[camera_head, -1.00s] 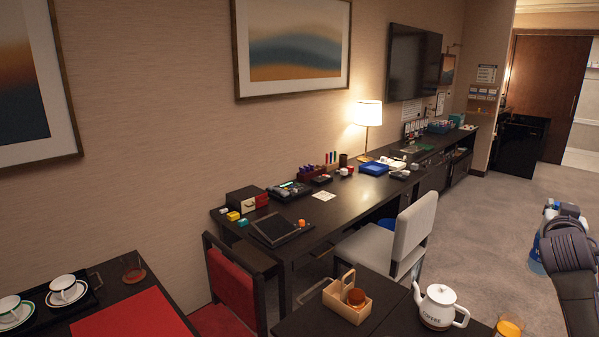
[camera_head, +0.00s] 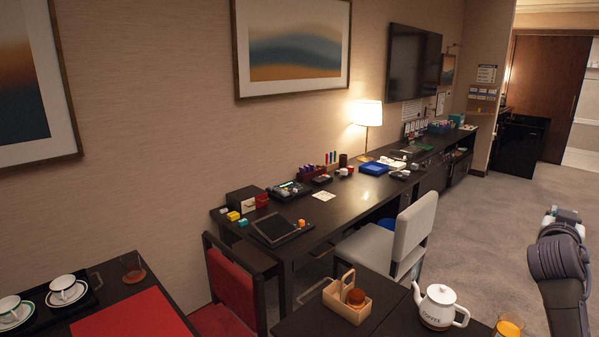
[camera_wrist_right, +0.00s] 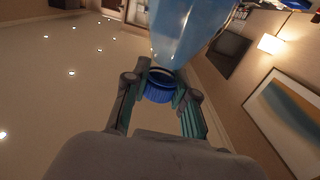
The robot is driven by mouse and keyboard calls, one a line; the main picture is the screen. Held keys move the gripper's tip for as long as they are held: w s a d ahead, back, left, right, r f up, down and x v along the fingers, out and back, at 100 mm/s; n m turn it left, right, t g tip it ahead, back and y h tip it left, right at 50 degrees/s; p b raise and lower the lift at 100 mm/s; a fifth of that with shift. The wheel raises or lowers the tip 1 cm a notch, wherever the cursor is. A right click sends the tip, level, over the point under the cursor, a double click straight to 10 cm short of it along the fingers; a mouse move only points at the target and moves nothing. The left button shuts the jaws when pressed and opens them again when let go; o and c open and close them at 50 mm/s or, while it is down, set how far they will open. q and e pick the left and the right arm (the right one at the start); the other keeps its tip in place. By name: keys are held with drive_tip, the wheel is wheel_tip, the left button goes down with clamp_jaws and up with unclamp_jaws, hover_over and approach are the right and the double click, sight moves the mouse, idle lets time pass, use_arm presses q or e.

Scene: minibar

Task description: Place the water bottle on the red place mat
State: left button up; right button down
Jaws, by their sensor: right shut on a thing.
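The water bottle (camera_wrist_right: 188,28) is pale blue with a dark blue cap (camera_wrist_right: 158,87). In the right wrist view my right gripper (camera_wrist_right: 160,76) is shut on it at the neck and cap, with a finger on either side. In the head view my right arm is at the right edge, over the carpet; the bottle is hidden there. The red place mat (camera_head: 130,316) lies flat on the dark table at the bottom left, partly cut off by the frame, far from my right arm. My left gripper is not in view.
A black tray (camera_head: 92,298) with cups on saucers and a small glass (camera_head: 132,267) flank the mat. A red chair (camera_head: 236,285), a wooden caddy (camera_head: 347,301), a coffee pot (camera_head: 438,306) and a glass of orange drink (camera_head: 508,327) stand between mat and arm. The mat's visible surface is clear.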

drive_tip(key=s+a+f+n+t+y, duration=0.2)
drive_tip(key=s+a+f+n+y, duration=0.15)
drive_tip(key=a+f, duration=0.6)
drive_tip(key=s+a+f+n+t+y, duration=0.2)
drive_tip(key=s+a+f+y, duration=0.2)
drive_tip(key=a+f, duration=0.55)
drive_tip(key=s+a+f+n+t+y, duration=0.15)
drive_tip(key=s+a+n+y, duration=0.3)
drive_tip(key=s+a, duration=1.5)
wheel_tip(320, 180, down, 10)
drive_tip(key=m+b, duration=0.1)
drive_tip(key=b, duration=0.9)
drive_tip(key=shift+w+d+y, duration=0.15)
drive_tip(key=shift+d+y, duration=0.15)
drive_tip(key=shift+y, duration=0.1)
drive_tip(key=shift+r, duration=0.1)
